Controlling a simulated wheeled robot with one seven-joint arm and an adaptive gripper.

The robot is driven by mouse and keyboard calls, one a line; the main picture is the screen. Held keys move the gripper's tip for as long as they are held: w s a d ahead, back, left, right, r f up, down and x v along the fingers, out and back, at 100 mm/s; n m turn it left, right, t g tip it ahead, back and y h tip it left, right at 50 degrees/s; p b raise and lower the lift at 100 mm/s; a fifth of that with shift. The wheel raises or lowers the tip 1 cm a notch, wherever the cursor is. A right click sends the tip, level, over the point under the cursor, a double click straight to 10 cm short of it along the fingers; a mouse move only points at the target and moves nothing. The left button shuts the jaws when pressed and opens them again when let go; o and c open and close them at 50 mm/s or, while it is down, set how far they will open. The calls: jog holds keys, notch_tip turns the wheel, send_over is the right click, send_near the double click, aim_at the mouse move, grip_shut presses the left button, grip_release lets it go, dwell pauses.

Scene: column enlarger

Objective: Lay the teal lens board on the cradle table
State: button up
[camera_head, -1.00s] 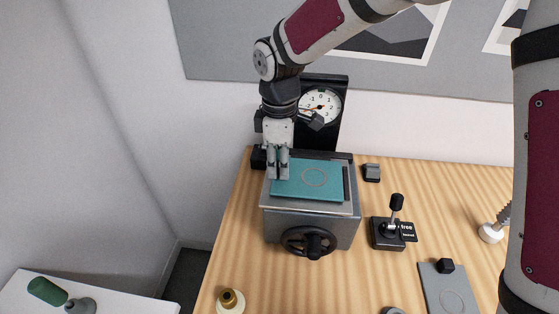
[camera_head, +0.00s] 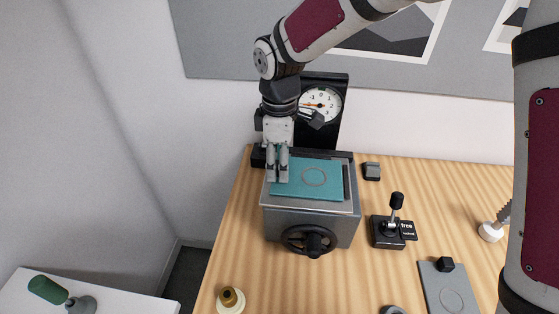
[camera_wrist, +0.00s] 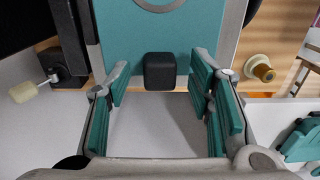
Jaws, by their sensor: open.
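The teal lens board (camera_head: 318,184), a flat plate marked with a ring, appears to lie flat on the grey cradle table (camera_head: 350,203). My gripper (camera_head: 277,179) is over the board's left end, fingers pointing down. In the wrist view the fingers of my gripper (camera_wrist: 160,75) are spread apart. The board's black knob (camera_wrist: 160,71) sits in the gap between them, with space on both sides. The lens board (camera_wrist: 127,28) extends beyond the knob. In the head view my fingers hide the knob and the left end of the board.
A black-backed dial (camera_head: 320,104) stands behind the table, close to my wrist. A handwheel (camera_head: 311,241) is on the table's front. A black lever (camera_head: 394,225) and a grey board with a black knob (camera_head: 447,287) are to the right. The wooden bench is clear between them.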

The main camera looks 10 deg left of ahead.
jog(key=shift+r+p, duration=0.75)
jog(key=shift+r, duration=3.15)
jog(key=shift+r, duration=0.15)
notch_tip(320, 180, up, 12)
jog(key=s+d+r+m+t, duration=0.15)
jog(key=s+d+m, duration=0.25)
jog(key=d, duration=0.4)
jog(key=s+d+r+m+t, duration=0.1)
jog(key=s+d+r+m, duration=0.2)
jog(key=d, duration=0.5)
jog(key=s+d+f+m+t+b, duration=0.1)
jog(key=s+d+f+m+t, duration=0.2)
jog(key=s+d+f+m, duration=0.3)
jog(key=s+d+m, duration=0.5)
jog(key=s, duration=0.1)
jog(key=shift+s+d+f+m+b, duration=0.15)
jog(key=shift+d+f+m+b, duration=0.15)
jog(key=shift+d+f, duration=0.1)
